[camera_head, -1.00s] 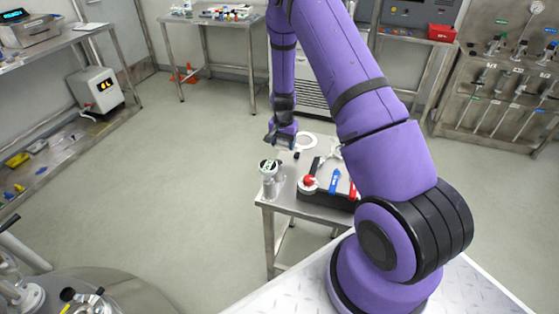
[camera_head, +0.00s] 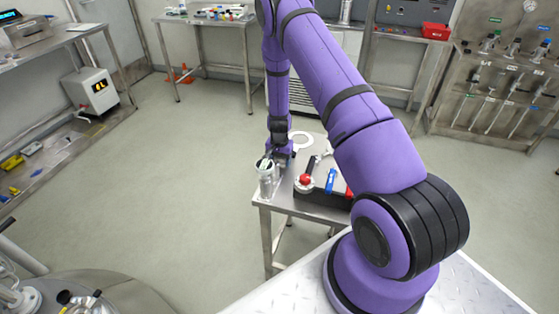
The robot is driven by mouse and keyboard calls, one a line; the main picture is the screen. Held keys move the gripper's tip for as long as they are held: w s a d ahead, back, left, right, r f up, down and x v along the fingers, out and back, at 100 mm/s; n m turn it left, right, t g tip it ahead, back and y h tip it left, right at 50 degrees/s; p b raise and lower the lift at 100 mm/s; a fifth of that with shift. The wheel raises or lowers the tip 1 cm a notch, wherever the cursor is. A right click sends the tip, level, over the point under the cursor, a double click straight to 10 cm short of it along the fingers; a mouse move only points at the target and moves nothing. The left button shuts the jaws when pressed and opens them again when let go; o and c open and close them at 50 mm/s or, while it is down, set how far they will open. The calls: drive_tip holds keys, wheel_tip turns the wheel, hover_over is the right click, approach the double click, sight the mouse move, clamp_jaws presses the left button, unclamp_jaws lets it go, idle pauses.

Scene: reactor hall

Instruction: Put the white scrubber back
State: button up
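My gripper (camera_head: 280,161) points down over the small steel table (camera_head: 318,211), at the back right of the rim of a clear or metallic canister (camera_head: 267,184). Its fingers are too small and hidden to tell whether they are open or touching the canister. A dark and pale top shows in the canister's mouth. I cannot make out which thing is the white scrubber. Right of the canister, a black tool holder (camera_head: 322,199) carries a red-topped white round piece (camera_head: 305,182), a blue handle (camera_head: 331,180) and a red one. A whitish tool (camera_head: 326,150) lies behind it.
A white ring (camera_head: 299,141) lies at the table's back. My arm hides part of the table's right side. Open floor lies left of the table. A shelf (camera_head: 75,144) stands at left, and a wall rack of tools (camera_head: 497,98) at right.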

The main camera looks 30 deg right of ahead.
drive_tip(key=shift+f, duration=0.1)
drive_tip(key=o, duration=1)
drive_tip(key=shift+c, duration=0.2)
